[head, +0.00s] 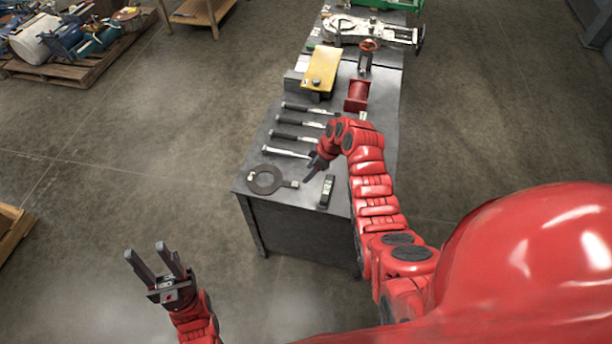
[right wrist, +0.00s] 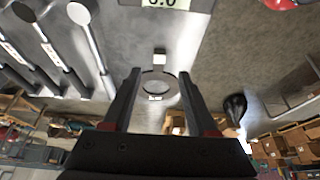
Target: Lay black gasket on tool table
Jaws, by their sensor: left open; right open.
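The black gasket (head: 251,180), a flat dark ring with a tab and a pale tag, lies on the near left corner of the grey tool table (head: 285,223). In the right wrist view the gasket (right wrist: 146,78) appears beyond and between the fingertips. My right gripper (head: 310,176) is just to the right of the tag in the head view; its spread fingers (right wrist: 158,73) show in the right wrist view with nothing held. Whether it touches the gasket cannot be told. My left gripper (head: 161,249) is open and empty over the floor, left of the table.
Several wrenches (head: 296,137) lie in a row behind the gasket. A yellow case (head: 321,69) and a red cylinder (head: 357,95) are farther back. Loaded pallet (head: 75,65) at upper left; the floor between is clear.

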